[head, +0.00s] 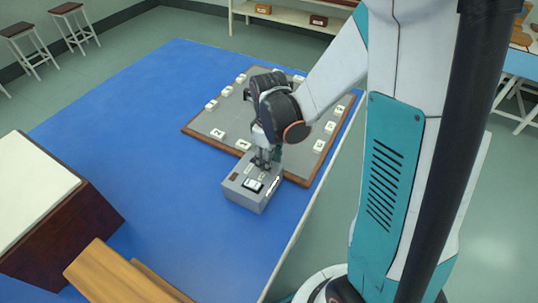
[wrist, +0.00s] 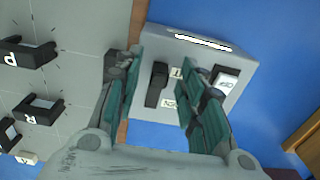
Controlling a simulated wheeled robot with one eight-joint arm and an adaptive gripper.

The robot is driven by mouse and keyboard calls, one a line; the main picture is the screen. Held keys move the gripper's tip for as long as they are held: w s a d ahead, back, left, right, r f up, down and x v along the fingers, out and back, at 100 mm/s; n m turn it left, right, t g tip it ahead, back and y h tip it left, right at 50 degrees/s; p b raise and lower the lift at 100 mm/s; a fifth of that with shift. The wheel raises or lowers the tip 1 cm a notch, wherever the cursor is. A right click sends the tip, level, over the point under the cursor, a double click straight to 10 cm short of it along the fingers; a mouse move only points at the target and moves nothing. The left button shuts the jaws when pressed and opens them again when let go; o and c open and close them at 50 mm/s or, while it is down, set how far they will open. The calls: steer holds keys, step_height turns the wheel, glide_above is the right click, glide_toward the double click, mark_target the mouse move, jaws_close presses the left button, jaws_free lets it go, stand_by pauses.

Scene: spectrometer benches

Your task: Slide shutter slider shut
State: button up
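A grey control box (head: 245,190) stands on the blue bench top, and it also fills the upper middle of the wrist view (wrist: 225,48). A black upright knob (wrist: 157,86), which looks like the shutter slider, stands on its top face beside small white labels. My gripper (head: 264,163) is over the far end of the box, pointing down. In the wrist view its two teal fingers (wrist: 158,100) are apart, one on each side of the knob, with visible gaps. Contact is not visible. The right finger partly hides a black-framed white switch (wrist: 227,83).
A grey board with a wooden rim (head: 210,139) and several white labelled blocks lies just behind the box. A dark wooden case with a pale top (head: 35,190) stands at left, with a wooden piece (head: 115,275) in front. Blue bench top is clear left of the box.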

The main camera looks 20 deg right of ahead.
step_height(320, 180, up, 12)
stand_by(0.6)
steer(key=shift+s, duration=0.1)
steer(key=s+a+r+m+t, duration=0.3)
steer(key=s+r+m+t, duration=0.4)
steer(key=s, duration=0.3)
steer(key=shift+s, duration=0.35)
